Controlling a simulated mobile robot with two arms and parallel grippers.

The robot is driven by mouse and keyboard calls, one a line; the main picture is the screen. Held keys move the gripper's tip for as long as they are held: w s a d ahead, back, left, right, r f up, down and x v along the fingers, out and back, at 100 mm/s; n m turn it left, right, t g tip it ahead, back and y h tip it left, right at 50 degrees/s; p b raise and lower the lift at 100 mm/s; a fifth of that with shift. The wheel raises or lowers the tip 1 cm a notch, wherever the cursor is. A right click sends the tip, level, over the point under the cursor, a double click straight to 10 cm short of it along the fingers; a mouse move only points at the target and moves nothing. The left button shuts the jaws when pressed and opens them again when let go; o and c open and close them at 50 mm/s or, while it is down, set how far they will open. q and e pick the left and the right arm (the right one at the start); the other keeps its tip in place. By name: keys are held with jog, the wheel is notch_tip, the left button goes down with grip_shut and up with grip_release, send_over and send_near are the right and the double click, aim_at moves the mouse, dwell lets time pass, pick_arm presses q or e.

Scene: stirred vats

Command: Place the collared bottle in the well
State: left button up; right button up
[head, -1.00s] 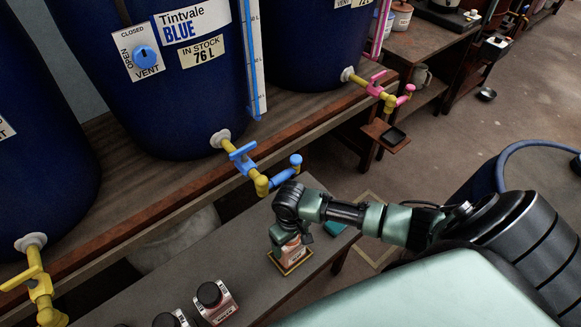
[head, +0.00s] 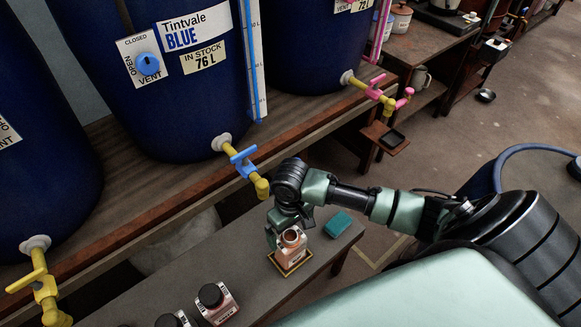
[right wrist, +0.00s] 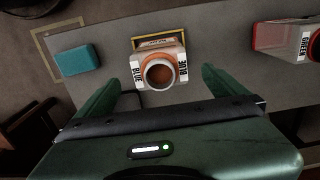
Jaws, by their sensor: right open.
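The bottle (head: 293,252) is squarish, with an open round neck and BLUE labels. It stands upright on the bench within a yellow square frame (head: 283,271), which seems to be the well. In the right wrist view the bottle (right wrist: 160,74) shows its open mouth, and the yellow frame (right wrist: 158,33) shows behind it. Whether its base is fully seated is hidden. My right gripper (head: 277,232) is open beside the bottle. In the right wrist view its fingers (right wrist: 160,84) are spread on either side of the bottle, with gaps showing. My left gripper is not in view.
A teal block (head: 338,224) lies right of the bottle. Dark-capped bottles (head: 217,302) stand at the bench's near left. Blue vats (head: 190,90) stand on the shelf behind; a yellow tap with a blue handle (head: 243,157) hangs close to my arm.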

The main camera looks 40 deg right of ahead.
jog(key=shift+r, duration=1.45)
dwell(1.2)
